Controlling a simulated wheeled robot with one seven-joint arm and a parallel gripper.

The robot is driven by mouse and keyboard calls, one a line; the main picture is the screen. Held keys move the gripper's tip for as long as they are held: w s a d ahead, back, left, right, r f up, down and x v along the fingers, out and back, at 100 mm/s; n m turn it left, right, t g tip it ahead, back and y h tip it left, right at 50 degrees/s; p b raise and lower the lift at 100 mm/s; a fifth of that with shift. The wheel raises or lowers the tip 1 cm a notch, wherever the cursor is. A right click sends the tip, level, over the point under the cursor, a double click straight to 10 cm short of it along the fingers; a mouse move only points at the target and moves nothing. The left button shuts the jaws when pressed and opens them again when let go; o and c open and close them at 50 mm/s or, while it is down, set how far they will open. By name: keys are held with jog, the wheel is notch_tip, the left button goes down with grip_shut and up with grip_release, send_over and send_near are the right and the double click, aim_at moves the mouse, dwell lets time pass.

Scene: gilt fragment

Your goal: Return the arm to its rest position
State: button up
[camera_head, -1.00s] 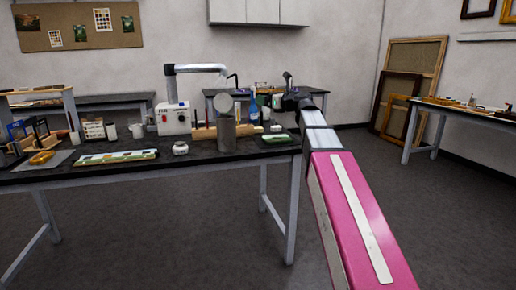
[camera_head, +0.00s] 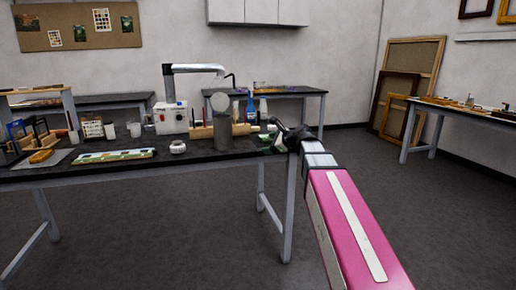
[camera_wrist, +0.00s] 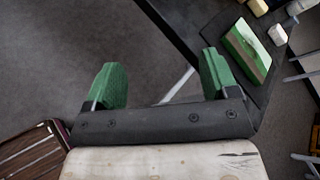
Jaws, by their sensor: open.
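My arm (camera_head: 345,225), pink with a white stripe, reaches forward to the right end of the dark workbench (camera_head: 215,156). My gripper (camera_head: 276,136) is small in the head view, at the bench's right end, and its fingers are hard to make out there. In the wrist view my gripper (camera_wrist: 161,80) shows two green fingers spread wide apart with nothing between them. Grey floor and the bench edge lie beyond the fingers. A green and white block (camera_wrist: 248,49) lies on the bench to the right of the fingers, apart from them.
A second table (camera_head: 290,91) stands behind. The floor (camera_head: 200,235) in front of the bench is clear.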

jog(key=s+d+f+n+g+h, duration=0.3)
jog(key=s+f+n, duration=0.3)
jog(key=f, duration=0.6)
jog(key=s+d+f+n+g+h, duration=0.3)
jog(key=s+d+f+n, duration=0.3)
jog(key=s+f, duration=0.4)
jog(key=s+d+f+n+g+h, duration=0.2)
jog(key=s+d+f+n+h, duration=0.2)
jog(key=f, duration=1.1)
jog(key=s+n, duration=0.3)
jog(key=s, duration=0.1)
jog(key=shift+s+d+f+g, duration=0.25)
jog(key=shift+s+f+g, duration=0.1)
jog(key=shift+g, duration=0.05)
